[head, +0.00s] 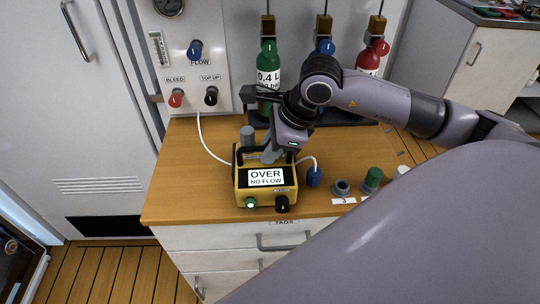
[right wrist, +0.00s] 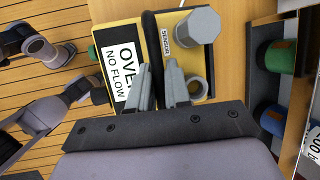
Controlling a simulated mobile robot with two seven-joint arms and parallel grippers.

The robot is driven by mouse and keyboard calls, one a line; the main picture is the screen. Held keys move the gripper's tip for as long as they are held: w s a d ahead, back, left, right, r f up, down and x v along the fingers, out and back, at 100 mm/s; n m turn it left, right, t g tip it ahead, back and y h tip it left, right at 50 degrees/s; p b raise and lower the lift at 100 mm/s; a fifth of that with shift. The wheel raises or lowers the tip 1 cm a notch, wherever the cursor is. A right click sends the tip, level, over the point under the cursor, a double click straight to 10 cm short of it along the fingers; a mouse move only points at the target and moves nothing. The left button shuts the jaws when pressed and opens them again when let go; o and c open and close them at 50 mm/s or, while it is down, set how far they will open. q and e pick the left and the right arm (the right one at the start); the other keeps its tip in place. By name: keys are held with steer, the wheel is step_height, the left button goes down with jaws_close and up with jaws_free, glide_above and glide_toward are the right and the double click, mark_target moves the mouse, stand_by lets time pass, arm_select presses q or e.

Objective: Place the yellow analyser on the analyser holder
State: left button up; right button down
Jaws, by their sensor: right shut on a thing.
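The yellow analyser (head: 241,196) is on the wooden counter, its display reading "OVER NO FLOW". It also shows in the right wrist view (right wrist: 173,27), with a "SENSOR" label and a grey sensor cap (right wrist: 199,27). A black handle bar (right wrist: 153,45) crosses its top. My right gripper (head: 268,157) reaches down from above and is shut on the analyser's handle. Its fingers (right wrist: 160,85) show in the right wrist view, one on each side of the bar. I cannot pick out the analyser holder for certain. My left gripper cannot be made out in either view.
A white tube (head: 208,150) runs from the valve panel (head: 193,60) toward the analyser. A blue connector (head: 314,177), a grey socket (head: 342,187) and a green-capped fitting (head: 372,178) stand to its right. Green (head: 268,63) and red (head: 368,60) cylinders stand behind.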

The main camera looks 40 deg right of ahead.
steer(key=shift+f, duration=0.1)
steer(key=shift+f, duration=0.1)
steer(key=shift+f, duration=0.15)
steer(key=c, duration=1.1)
jaws_free()
steer(key=shift+r, duration=0.35)
steer(key=v, duration=1.1)
steer(key=shift+s+d+r, duration=0.1)
steer(key=shift+s+r, duration=0.1)
steer(key=shift+r, duration=0.15)
